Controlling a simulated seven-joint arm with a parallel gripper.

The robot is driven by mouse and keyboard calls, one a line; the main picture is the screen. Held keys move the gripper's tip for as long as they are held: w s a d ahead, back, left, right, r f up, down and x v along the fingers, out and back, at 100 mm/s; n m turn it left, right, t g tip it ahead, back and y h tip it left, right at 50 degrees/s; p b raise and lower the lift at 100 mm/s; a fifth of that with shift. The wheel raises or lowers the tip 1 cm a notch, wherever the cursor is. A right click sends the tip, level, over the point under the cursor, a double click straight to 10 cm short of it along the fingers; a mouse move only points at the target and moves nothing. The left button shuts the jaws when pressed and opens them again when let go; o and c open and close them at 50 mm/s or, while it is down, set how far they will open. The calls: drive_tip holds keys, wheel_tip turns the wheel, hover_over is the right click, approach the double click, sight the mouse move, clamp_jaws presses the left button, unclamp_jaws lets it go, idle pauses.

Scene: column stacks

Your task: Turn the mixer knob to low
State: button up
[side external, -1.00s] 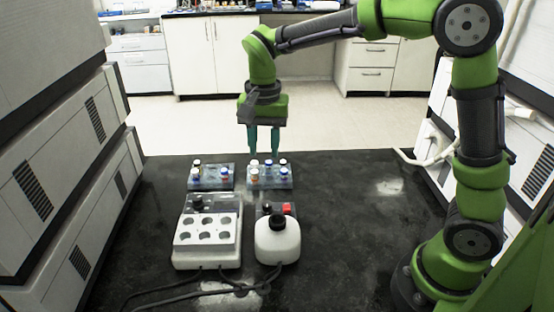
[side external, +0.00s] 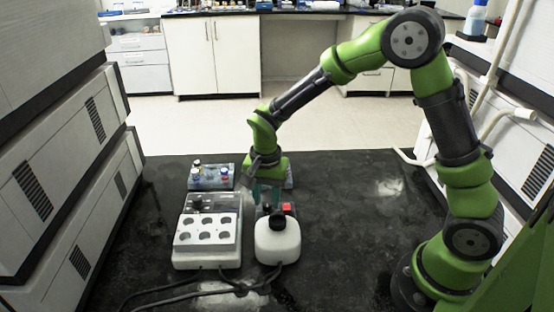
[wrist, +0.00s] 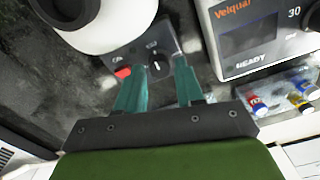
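The mixer (side external: 278,240) is a white rounded body with a black cup on top, on the dark bench in the side view. In the wrist view its white body (wrist: 115,25) is at the upper left, with a dark control panel (wrist: 140,50) beside it. The panel bears a black knob (wrist: 158,66) with a white pointer line and a red switch (wrist: 123,73). The label text is too small to read. My gripper (wrist: 160,76) is open, its teal fingers apart on either side of the knob in the wrist view. I cannot tell whether they touch it.
A white heating block (side external: 207,240) with round wells stands just left of the mixer; its display (wrist: 248,32) shows at the wrist view's upper right. A vial rack (side external: 211,182) is behind it; another is mostly hidden by my gripper. Cables lie in front. The bench is clear at right.

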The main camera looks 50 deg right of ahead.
drive_tip(key=shift+f, duration=0.75)
clamp_jaws()
